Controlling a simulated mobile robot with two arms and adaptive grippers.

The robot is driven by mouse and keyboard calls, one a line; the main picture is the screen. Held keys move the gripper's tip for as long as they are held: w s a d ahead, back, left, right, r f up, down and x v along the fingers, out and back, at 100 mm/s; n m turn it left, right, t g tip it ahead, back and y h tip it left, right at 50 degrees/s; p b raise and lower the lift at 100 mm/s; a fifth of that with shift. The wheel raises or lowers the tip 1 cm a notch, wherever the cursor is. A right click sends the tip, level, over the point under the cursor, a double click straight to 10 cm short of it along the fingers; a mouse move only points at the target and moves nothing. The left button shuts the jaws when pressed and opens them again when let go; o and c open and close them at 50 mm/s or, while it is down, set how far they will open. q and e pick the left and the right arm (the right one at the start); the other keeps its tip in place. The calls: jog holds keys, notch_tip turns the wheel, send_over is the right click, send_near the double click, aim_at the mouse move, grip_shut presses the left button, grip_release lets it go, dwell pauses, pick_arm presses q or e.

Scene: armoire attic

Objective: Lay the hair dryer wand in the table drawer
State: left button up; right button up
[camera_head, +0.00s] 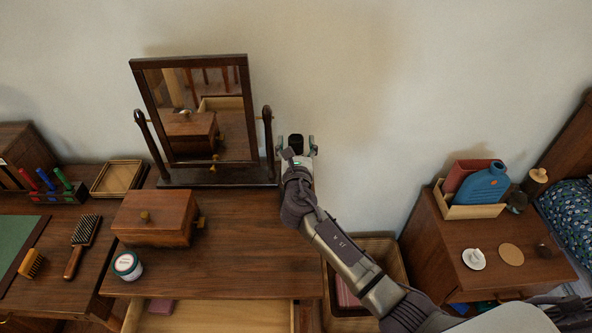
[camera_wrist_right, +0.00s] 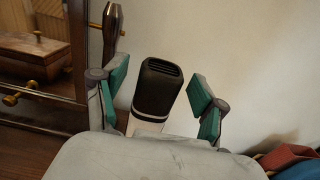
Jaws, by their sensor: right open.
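The hair dryer wand (camera_head: 296,141), with a black vented head, stands at the back right of the dressing table (camera_head: 250,240), beside the mirror. In the right wrist view its black head (camera_wrist_right: 159,88) and a pale part below it show between the fingers; its lower part is hidden. My right gripper (camera_head: 296,146) is open, one finger on each side of the wand, with gaps visible beside the head. The table drawer (camera_head: 225,319) is pulled open at the front, with a dark pink item (camera_head: 161,306) at its left. My left gripper is out of view.
A tilting mirror (camera_head: 208,115) stands close left of my right gripper. A wooden box (camera_head: 156,218) and a small jar (camera_head: 127,265) are on the table's left. A bin (camera_head: 376,247) stands between table and nightstand (camera_head: 450,250). The table's middle right is clear.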

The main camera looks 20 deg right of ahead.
jog(key=shift+w+d, duration=0.1)
jog(key=shift+w, duration=0.3)
grip_shut()
